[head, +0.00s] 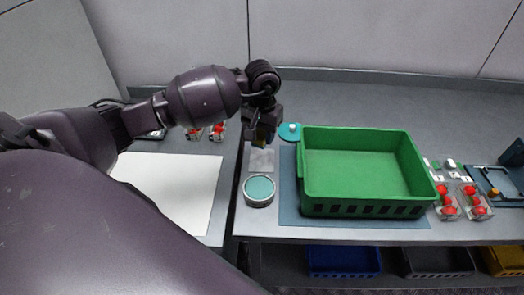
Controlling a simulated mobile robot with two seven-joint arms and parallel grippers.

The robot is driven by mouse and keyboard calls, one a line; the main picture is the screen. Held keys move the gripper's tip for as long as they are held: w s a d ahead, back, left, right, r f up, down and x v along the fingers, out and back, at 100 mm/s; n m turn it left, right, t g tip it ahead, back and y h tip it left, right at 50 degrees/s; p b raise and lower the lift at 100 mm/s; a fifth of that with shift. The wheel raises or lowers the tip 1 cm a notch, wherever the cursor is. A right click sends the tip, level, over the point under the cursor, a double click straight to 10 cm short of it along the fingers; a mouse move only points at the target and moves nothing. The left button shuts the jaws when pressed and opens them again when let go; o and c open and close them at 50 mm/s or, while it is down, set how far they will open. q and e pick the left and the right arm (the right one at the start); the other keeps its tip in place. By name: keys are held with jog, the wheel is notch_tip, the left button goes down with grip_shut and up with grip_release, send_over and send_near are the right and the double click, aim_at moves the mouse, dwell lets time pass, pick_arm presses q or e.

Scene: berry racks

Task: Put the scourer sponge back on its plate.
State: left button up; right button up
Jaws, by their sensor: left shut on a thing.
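My left gripper (264,127) reaches in from the left over the table, pointing down. It is shut on the scourer sponge (262,136), a small yellow and dark green block mostly hidden by the fingers. A light grey square plate (261,161) lies flat on the table just below the sponge in the picture, and its surface looks bare. The sponge appears above the plate's far edge; I cannot tell its exact height. My right gripper is not in view.
A green crate (362,208), empty, stands on a blue-grey mat (288,205) to the right. A round tin with a teal top (259,190) stands in front of the plate. A teal disc (288,131) lies behind. Berry punnets (446,202) stand at right.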

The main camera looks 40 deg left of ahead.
aim_at(262, 159)
pick_arm(q)
notch_tip(262, 159, down, 2)
jog(key=shift+f, duration=2.75)
jog(key=o, duration=1)
jog(key=shift+c, duration=0.2)
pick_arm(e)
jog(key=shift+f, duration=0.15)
